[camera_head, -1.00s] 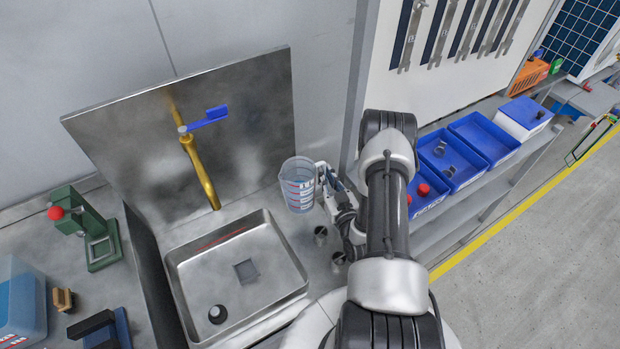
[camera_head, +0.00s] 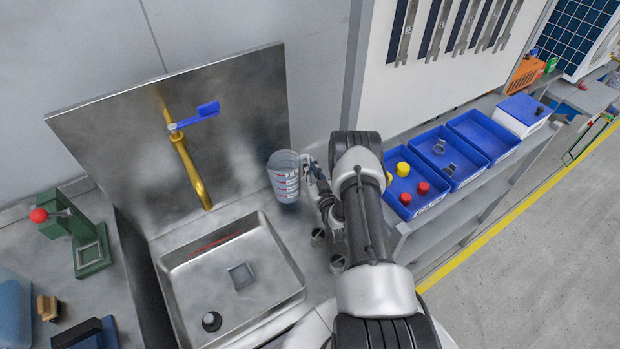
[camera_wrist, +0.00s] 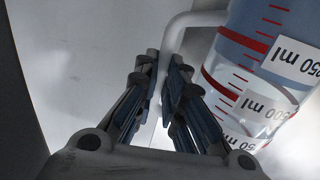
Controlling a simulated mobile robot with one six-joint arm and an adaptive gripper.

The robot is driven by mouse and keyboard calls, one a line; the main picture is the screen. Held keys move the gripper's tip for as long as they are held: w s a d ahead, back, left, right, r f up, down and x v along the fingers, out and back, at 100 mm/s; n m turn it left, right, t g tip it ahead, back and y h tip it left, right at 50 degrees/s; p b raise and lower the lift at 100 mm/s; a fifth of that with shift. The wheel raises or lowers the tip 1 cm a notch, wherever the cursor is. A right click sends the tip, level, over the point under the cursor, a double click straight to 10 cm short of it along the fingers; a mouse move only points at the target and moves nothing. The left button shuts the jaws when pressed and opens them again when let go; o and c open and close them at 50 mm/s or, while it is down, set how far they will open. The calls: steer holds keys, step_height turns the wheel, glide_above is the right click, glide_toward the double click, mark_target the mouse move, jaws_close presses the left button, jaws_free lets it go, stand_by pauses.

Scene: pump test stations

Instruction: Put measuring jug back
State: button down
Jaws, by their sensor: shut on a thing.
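The measuring jug (camera_head: 284,178) is a clear cup with red marks and white labels. In the head view it is held upright or nearly so, right of the brass tap and over the back right of the sink unit. In the wrist view the jug (camera_wrist: 262,75) fills the right side, with its pale handle (camera_wrist: 176,38) running between my fingers. My gripper (camera_wrist: 163,85) is shut on that handle. In the head view my gripper (camera_head: 312,182) is at the jug's right side. Whether the jug touches the surface below cannot be told.
The steel sink (camera_head: 230,275) holds a dark round piece. A brass tap (camera_head: 190,165) with a blue lever stands behind it. Two small metal cylinders are by my arm. Blue bins (camera_head: 447,157) line the shelf at right. A green stand (camera_head: 85,245) is at left.

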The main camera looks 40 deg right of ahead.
step_height(320, 180, down, 4)
steer(key=shift+f+b, duration=0.15)
steer(key=shift+b, duration=0.5)
steer(key=c, duration=2.1)
jaws_free()
steer(key=shift+f, duration=0.25)
steer(key=shift+c, duration=0.2)
steer(key=o, duration=0.5)
steer(key=shift+r, duration=0.1)
steer(key=shift+c, duration=0.2)
